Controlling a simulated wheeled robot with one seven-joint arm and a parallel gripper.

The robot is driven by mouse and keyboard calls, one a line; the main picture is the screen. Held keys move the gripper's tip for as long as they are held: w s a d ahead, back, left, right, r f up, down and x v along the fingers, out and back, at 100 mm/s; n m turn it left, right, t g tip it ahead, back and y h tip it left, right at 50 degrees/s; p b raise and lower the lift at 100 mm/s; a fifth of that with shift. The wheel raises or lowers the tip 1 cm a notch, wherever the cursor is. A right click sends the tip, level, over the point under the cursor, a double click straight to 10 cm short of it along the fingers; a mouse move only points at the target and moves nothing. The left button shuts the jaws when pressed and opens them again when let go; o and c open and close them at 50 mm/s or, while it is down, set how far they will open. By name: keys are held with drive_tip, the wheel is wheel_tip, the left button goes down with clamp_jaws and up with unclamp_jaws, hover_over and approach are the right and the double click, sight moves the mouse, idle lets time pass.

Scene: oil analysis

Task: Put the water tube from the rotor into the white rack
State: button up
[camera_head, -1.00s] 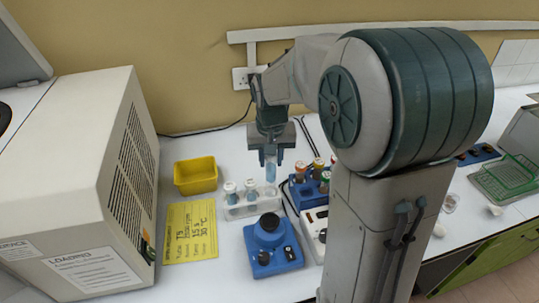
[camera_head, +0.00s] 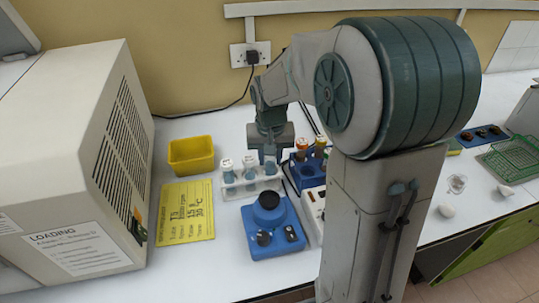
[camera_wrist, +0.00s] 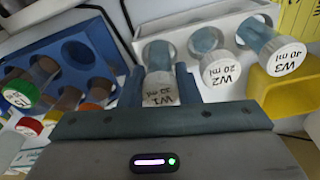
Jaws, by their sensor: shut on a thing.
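My gripper (camera_head: 270,153) is shut on the water tube labelled W1 (camera_wrist: 160,92), with one finger on each side of its white cap. In the head view the tube (camera_head: 270,168) is upright and low at the right end of the white rack (camera_head: 252,190). In the wrist view it lines up with the rack's end place (camera_wrist: 146,32); its lower end is hidden, so I cannot tell how deep it sits. Tubes W2 (camera_wrist: 221,70) and W3 (camera_wrist: 283,58) stand in the same rack. The rotor is not visible.
A blue rack (camera_wrist: 97,50) with several coloured-cap tubes stands close beside the white rack. A blue device (camera_head: 272,228) is in front, a yellow bin (camera_head: 191,155) and a yellow card (camera_head: 186,212) to the left. A large cream machine (camera_head: 75,170) fills the left side.

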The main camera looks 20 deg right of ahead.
drive_tip(key=o, duration=1)
drive_tip(key=shift+o, duration=0.2)
wheel_tip(320, 180, up, 13)
drive_tip(key=s, duration=0.2)
drive_tip(key=s+f+n, duration=0.1)
drive_tip(key=s+f, duration=0.3)
drive_tip(key=s, duration=0.4)
drive_tip(key=s+f+n+t, duration=0.1)
drive_tip(key=s+f, duration=0.3)
drive_tip(key=s, duration=0.4)
drive_tip(key=shift+s+a+t, duration=0.15)
drive_tip(key=shift+s+t, duration=0.15)
drive_tip(key=shift+s, duration=0.05)
